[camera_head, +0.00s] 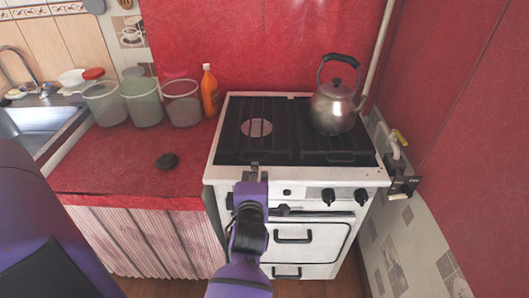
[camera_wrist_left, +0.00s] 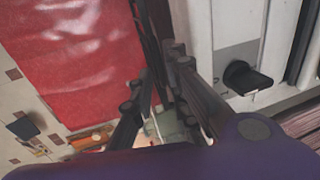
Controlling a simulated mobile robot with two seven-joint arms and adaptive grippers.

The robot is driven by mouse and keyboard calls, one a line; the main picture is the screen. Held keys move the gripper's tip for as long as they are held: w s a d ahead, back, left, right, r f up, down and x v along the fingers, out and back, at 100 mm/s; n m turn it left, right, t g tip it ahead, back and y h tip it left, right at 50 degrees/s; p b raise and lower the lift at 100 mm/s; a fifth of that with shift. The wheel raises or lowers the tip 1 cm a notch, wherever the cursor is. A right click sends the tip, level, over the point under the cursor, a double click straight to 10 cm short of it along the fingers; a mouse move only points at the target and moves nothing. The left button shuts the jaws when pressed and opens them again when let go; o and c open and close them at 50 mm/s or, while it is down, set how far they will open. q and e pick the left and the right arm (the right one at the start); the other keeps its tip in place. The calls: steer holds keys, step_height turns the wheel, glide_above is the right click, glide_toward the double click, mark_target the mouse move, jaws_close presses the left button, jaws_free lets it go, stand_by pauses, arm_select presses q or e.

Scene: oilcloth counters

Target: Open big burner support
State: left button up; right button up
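The left burner support (camera_head: 285,140) is a dark flat grate on the white stove, around a round grey burner (camera_head: 257,127), apparently the big one. It lies level. My left gripper (camera_head: 254,174) is at the stove's front edge, at the front middle of this grate. In the left wrist view its two fingers (camera_wrist_left: 162,62) lean together around a dark bar at the grate's edge. A narrow gap seems to stay between the tips; whether they pinch the bar cannot be told. The grate's front handle is hidden by the gripper. My right gripper is out of view.
A metal kettle (camera_head: 335,107) stands on the right grate (camera_head: 340,155). Black knobs (camera_head: 328,196) are on the stove front. A gas valve (camera_head: 400,180) is at the right. An orange bottle (camera_head: 210,92) and tubs (camera_head: 142,100) stand left. The red counter's front is mostly clear.

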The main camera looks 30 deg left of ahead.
mark_target(256, 160)
arm_select(q)
steer(key=shift+w+a, duration=0.4)
steer(key=shift+w, duration=0.2)
steer(key=x, duration=0.5)
steer(key=shift+w+a+f, duration=0.1)
steer(key=shift+w+a, duration=0.15)
jaws_close()
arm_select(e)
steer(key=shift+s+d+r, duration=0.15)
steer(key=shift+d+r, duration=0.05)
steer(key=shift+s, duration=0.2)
